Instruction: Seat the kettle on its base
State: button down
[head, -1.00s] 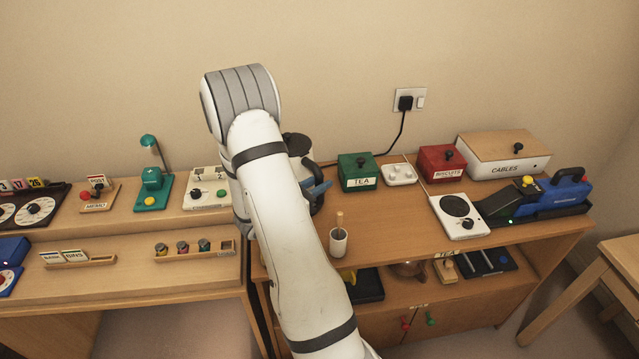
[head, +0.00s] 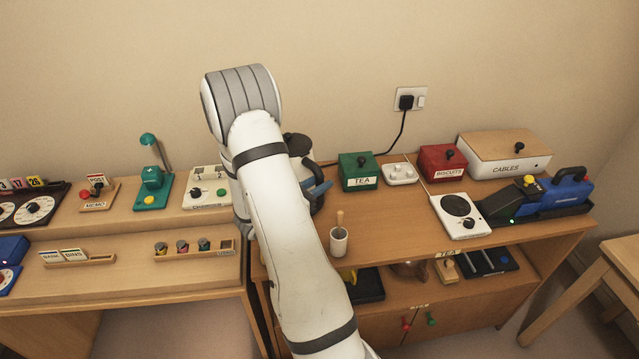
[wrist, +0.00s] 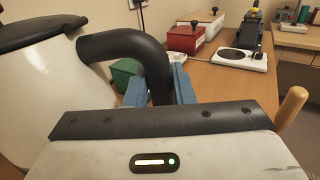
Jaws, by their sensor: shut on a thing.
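The kettle (head: 298,145) shows in the head view behind my arm, mostly hidden by it; its dark lid and part of its side are visible. In the wrist view the kettle (wrist: 40,75) fills the left side, with a white body, black lid and black curved handle (wrist: 135,45). My gripper (wrist: 160,92) has its blue fingers shut around the lower part of the handle. In the head view a blue finger (head: 320,188) shows beside the kettle. The kettle looks upright. Its base is hidden, so I cannot tell whether the kettle touches it.
To the right on the cabinet top stand a green TEA box (head: 358,171), a small white tray (head: 399,174), a red BISCUITS box (head: 441,163) and a white hotplate (head: 459,215). A cord runs to the wall socket (head: 410,99).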

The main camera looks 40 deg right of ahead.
jog(key=shift+f+b, duration=0.25)
jog(key=shift+b, duration=0.05)
jog(key=c, duration=1.5)
grip_release()
jog(key=shift+c, duration=0.2)
jog(key=shift+s+f, duration=0.1)
jog(key=shift+f, duration=0.1)
jog(key=shift+a+r+b, duration=0.1)
jog(key=shift+a+b, duration=0.2)
jog(key=shift+a, duration=5.2)
jog(key=s+a+r+m+g+y, duration=0.45)
jog(key=s+r+m+y, duration=0.3)
jog(key=s+m, duration=0.35)
jog(key=s+a+r+m+t+y, duration=0.1)
jog(key=a+r+m+t+y, duration=0.1)
jog(key=a, duration=0.3)
jog(key=s+a+r+m+t+y, duration=0.2)
jog(key=a+t+y, duration=0.1)
jog(key=a+y, duration=0.2)
jog(key=s+a+r+m+t+y, duration=0.2)
jog(key=a+m+y, duration=0.1)
jog(key=a, duration=0.1)
jog(key=shift+a+y, duration=0.25)
jog(key=shift+a, duration=0.15)
